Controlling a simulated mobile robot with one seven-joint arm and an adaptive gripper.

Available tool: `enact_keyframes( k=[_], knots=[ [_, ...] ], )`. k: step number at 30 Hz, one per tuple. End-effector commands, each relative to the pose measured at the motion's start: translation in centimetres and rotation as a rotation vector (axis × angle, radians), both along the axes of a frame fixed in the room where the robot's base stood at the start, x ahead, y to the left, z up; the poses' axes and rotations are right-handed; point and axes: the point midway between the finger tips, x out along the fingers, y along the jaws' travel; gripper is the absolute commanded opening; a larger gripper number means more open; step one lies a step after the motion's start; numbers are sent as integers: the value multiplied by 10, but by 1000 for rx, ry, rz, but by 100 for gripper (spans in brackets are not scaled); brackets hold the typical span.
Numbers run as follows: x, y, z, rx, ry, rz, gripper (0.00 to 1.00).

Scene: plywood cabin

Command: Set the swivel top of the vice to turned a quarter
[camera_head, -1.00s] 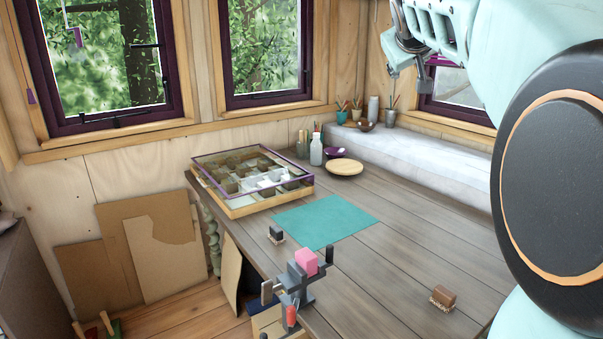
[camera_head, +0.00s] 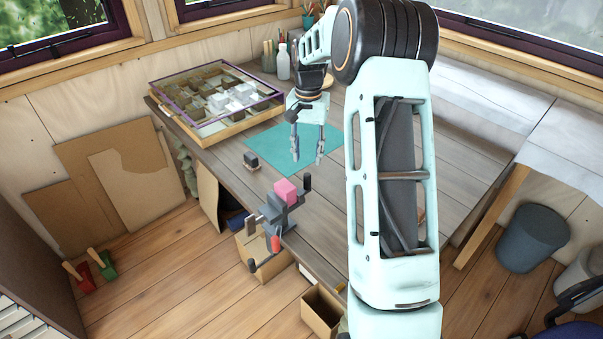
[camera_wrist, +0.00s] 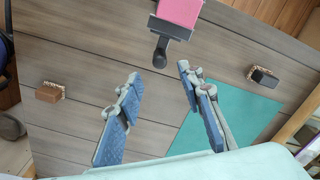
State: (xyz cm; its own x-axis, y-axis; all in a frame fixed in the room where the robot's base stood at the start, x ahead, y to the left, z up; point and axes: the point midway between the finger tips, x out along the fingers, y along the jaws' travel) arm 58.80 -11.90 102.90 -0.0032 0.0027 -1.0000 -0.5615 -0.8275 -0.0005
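The vice (camera_head: 277,216) is clamped at the table's near edge in the head view. It is dark grey, with a pink block (camera_head: 286,191) at its jaws, an upright dark knob to the right and a red-ended handle below. In the wrist view the pink block (camera_wrist: 181,11) and a dark rounded knob (camera_wrist: 160,52) show at the top; the rest of the vice is cut off. My gripper (camera_head: 308,158) hangs above the teal mat, behind the vice and apart from it. In the wrist view its two blue-padded fingers (camera_wrist: 155,81) are spread with nothing between them.
The teal mat (camera_head: 276,141) lies on the wooden table (camera_head: 229,157). A small dark brush-like block (camera_head: 251,160) lies left of the mat; a brown one (camera_wrist: 47,93) shows in the wrist view. A glass-lidded case (camera_head: 178,109) and bottle (camera_head: 283,64) stand behind. Boxes (camera_head: 321,311) stand on the floor.

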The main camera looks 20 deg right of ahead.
Motion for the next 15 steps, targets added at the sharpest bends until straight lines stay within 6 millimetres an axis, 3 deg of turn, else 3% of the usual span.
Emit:
enact_keyframes(
  k=[9, 15],
  knots=[
    [-1, 0, -58, 0, 1, 2, 34],
    [0, 0, -86, -2, -1, 3, 34]
  ],
)
